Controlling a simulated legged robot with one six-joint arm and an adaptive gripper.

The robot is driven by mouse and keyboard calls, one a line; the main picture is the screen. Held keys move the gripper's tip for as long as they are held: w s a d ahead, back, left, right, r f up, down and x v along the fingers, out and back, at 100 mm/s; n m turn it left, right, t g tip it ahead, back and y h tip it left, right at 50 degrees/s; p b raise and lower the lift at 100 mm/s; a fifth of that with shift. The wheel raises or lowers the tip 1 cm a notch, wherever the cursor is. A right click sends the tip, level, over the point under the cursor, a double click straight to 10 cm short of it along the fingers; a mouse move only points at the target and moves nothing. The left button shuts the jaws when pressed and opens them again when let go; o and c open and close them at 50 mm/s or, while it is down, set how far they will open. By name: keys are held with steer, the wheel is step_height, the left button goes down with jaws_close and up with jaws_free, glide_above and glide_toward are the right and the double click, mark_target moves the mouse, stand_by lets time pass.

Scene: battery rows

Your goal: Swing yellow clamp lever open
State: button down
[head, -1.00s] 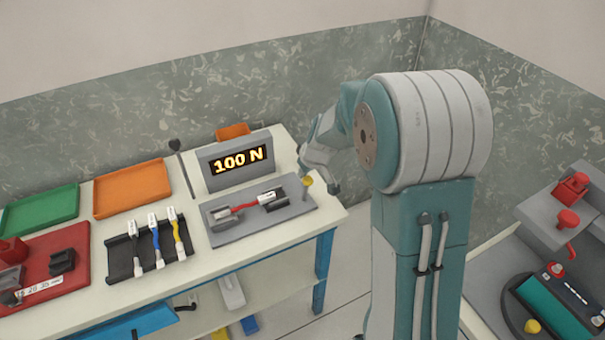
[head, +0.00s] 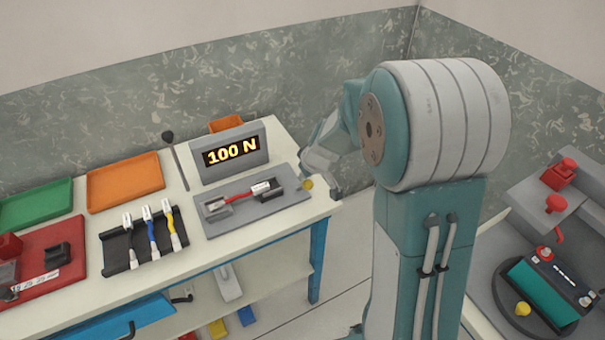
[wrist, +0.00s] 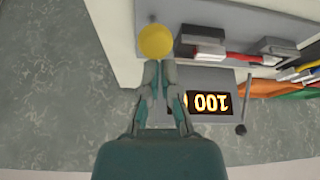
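The yellow ball knob of the clamp lever (head: 306,183) is at the right end of the grey test plate (head: 229,222) in the head view. In the wrist view the round yellow knob (wrist: 156,40) appears just beyond my fingertips. My gripper (wrist: 160,65) has its two fingers close together with nothing visible held between them. In the head view my gripper (head: 334,191) is beside the knob, on its right. Whether a finger touches the knob cannot be told. A red cable with white ends (head: 240,197) lies across the two dark clamp blocks (head: 269,190).
A display (head: 231,151) reading "100 N" stands behind the plate. A black-knobbed lever (head: 174,152) rises to its left. A dark rack (head: 107,254) holds cables; orange (head: 127,183) and green trays lie further left. A second bench with a battery (head: 560,275) is at right.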

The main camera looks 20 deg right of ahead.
steer(key=shift+s+d+f, duration=0.1)
steer(key=shift+s+f, duration=0.3)
steer(key=shift+s, duration=0.15)
steer(key=w+v, duration=0.1)
steer(key=v, duration=1.1)
steer(key=shift+r, duration=0.35)
steer(key=shift+w, duration=0.1)
